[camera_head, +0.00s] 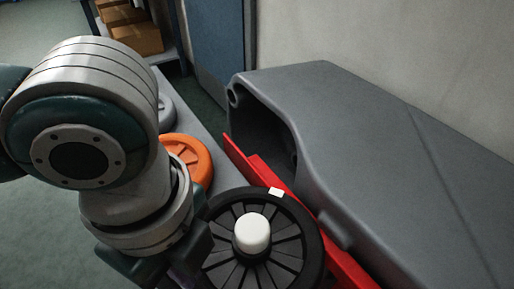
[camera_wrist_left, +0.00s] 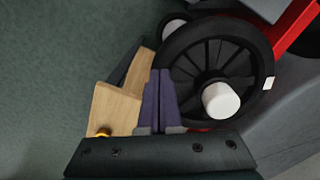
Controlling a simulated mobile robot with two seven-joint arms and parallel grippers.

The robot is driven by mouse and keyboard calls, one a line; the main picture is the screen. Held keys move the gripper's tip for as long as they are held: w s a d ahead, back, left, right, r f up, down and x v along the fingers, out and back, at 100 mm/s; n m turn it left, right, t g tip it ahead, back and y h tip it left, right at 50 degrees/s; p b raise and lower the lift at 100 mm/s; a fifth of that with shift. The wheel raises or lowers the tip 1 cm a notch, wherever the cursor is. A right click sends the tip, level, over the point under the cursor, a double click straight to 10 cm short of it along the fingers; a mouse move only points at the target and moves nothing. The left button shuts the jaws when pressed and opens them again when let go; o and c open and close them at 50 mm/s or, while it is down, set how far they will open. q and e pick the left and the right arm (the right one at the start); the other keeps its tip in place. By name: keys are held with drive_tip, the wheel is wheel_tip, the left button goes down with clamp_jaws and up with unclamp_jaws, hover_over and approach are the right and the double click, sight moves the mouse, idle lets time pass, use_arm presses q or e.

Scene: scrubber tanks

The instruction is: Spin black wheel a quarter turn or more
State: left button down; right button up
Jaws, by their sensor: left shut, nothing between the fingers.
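The black wheel (camera_head: 284,236) lies at the lower middle of the head view, with a white hub (camera_head: 252,233) and a small white mark (camera_head: 276,192) on its rim at the upper right. In the left wrist view, the wheel (camera_wrist_left: 205,58) fills the upper right, with its mark at the right rim. My left gripper (camera_wrist_left: 160,75) is shut and empty, its purple fingers side by side at the wheel's left edge. Whether they touch the rim I cannot tell. In the head view my left arm hides most of the gripper. My right gripper is not in view.
A large grey tank (camera_head: 370,150) with a red edge (camera_head: 262,172) stands right of the wheel. An orange disc (camera_head: 190,155) sits behind the wheel. A wooden block (camera_wrist_left: 113,108) is left of the fingers. Cardboard boxes (camera_head: 132,28) are at the back; the left floor is clear.

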use_arm(q)
drive_tip(key=shift+f+b, duration=0.35)
drive_tip(key=shift+f, duration=0.3)
drive_tip(key=shift+s+d+r, duration=0.15)
drive_tip(key=shift+s+d+r+p, duration=0.1)
drive_tip(key=shift+s+d+p, duration=0.4)
drive_tip(key=shift+p, duration=0.25)
drive_tip(key=shift+s+d, duration=0.15)
drive_tip(key=shift+s+d, duration=0.55)
drive_tip(key=shift+d, duration=0.35)
drive_tip(key=shift+f, duration=0.2)
